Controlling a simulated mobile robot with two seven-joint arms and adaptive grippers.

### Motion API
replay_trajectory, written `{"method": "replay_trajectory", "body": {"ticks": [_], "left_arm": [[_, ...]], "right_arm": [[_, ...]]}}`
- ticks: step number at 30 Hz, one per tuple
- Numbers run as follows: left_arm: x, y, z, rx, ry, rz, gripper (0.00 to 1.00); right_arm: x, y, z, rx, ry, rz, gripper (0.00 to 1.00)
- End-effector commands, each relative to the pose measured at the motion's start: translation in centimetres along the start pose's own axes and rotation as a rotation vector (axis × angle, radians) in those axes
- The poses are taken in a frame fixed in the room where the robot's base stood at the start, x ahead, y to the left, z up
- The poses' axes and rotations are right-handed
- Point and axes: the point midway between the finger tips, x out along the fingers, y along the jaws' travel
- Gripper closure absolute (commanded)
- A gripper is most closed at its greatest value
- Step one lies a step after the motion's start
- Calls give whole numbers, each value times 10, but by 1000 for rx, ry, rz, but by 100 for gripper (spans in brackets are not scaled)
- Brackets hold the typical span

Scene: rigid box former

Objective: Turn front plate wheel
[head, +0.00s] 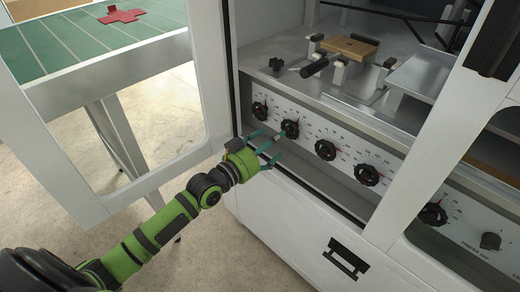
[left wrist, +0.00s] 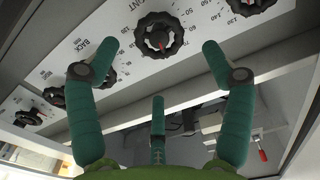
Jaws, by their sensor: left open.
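Several black ribbed wheels stand on the white scaled panel (head: 345,143) inside the machine in the head view. My left gripper (head: 275,148) is open and empty, with its teal fingers close to the second wheel from the left (head: 290,128). In the left wrist view, a black wheel with a red pointer (left wrist: 155,35) sits beyond and between the spread fingertips (left wrist: 160,55). Partly cut lettering ending in "ONT" is above it. Another wheel beside the left finger is partly hidden, near the label "BACK" (left wrist: 76,48). I cannot tell whether any finger touches a wheel. My right gripper is not seen.
A metal shelf with a clamp and wooden block (head: 348,47) is above the panel. A green-topped table (head: 85,40) with a red cross (head: 121,15) stands at the upper left.

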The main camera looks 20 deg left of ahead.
Motion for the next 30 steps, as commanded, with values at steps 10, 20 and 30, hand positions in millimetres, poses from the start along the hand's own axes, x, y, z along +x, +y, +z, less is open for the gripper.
{"method": "replay_trajectory", "body": {"ticks": [10, 20, 30], "left_arm": [[-43, 0, 0, 2, 0, 0, 19], [-46, 0, -1, 2, 1, 0, 19], [-47, 1, 18, -7, -41, -10, 19]], "right_arm": [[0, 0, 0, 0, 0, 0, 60], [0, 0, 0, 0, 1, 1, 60], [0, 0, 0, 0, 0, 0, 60]]}}
